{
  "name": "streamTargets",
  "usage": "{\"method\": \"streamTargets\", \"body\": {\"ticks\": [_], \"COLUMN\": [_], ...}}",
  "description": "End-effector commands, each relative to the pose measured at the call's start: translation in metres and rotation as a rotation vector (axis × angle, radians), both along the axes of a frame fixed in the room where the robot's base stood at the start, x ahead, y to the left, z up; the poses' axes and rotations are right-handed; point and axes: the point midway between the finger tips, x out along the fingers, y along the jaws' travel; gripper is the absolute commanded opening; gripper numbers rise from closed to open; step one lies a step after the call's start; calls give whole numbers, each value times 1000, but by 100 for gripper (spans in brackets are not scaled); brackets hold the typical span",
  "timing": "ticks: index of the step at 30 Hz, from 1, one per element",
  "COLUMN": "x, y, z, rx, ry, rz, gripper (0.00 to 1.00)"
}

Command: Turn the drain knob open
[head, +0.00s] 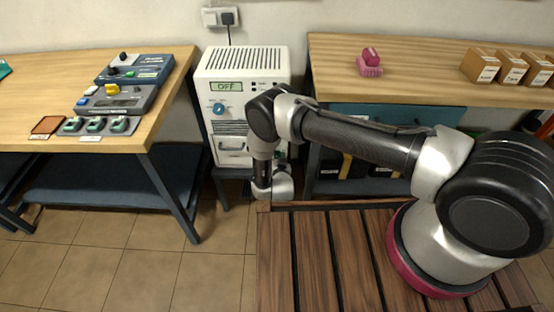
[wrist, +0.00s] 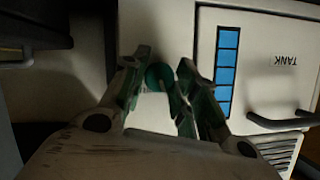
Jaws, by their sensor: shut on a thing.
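The drain knob (wrist: 157,76) is small and round, dark teal green, on the pale front of the dehumidifier in the wrist view. My gripper (wrist: 162,70) is shut on it, with one green-tipped finger on each side. Which way the knob is turned cannot be told. The white dehumidifier (head: 243,64) stands between the two benches in the head view, its display reading OFF. In the head view my arm and wrist are low at its right front and hide the knob and my fingers.
The tank drawer (wrist: 279,75) with a dark handle (wrist: 282,121) and a blue level strip (wrist: 226,65) lie right of my fingers in the wrist view. The left bench (head: 165,110) and right bench (head: 420,75) flank the dehumidifier. Tiled floor (head: 150,265) is clear in front.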

Motion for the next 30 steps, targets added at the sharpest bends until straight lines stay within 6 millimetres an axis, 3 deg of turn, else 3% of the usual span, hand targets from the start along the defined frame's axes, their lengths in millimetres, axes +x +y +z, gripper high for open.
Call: {"method": "streamTargets", "body": {"ticks": [30], "x": [-1], "y": [-5], "z": [-4], "rx": [914], "ry": [-35], "rz": [-2], "gripper": [6]}}
